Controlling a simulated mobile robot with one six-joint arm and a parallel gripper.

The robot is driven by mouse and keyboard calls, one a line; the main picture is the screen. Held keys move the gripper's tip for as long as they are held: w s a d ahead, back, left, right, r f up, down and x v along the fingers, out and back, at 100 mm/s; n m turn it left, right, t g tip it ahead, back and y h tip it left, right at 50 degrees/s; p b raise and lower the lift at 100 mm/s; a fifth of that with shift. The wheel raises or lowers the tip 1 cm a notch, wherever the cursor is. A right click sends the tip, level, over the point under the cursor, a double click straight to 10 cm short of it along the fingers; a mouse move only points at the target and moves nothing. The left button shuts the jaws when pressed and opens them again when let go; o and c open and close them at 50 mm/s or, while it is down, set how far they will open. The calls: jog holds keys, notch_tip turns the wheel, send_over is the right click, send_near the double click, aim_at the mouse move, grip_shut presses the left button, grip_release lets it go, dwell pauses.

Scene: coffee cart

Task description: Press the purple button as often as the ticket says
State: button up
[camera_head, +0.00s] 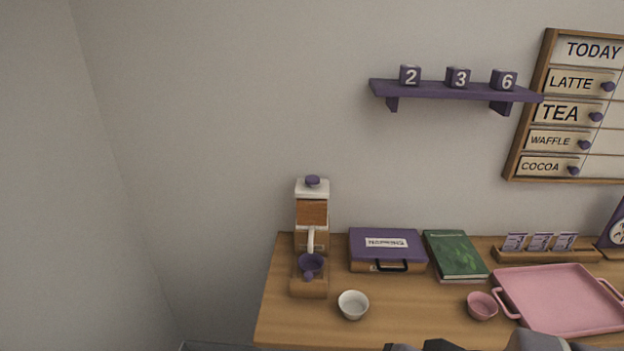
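A wood-and-white dispenser (312,215) stands at the left end of the table, with a purple knob (312,181) on top and a purple cup-shaped part (310,264) low at its front. I cannot tell whether either is the purple button. Several small white-and-purple cards stand in a wooden holder (545,255) at the back right; their print is too small to read, and I cannot tell if one is the ticket. Dark grey parts of my own arm show at the bottom edge. My gripper's fingers are not visible.
On the wooden table (400,315) are a white bowl (353,305), a purple case (387,246), a green book (456,254), a pink bowl (482,306) and a pink tray (560,298). Above, a purple shelf (440,90) holds cubes marked 2, 3, 6, beside a menu board (530,100).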

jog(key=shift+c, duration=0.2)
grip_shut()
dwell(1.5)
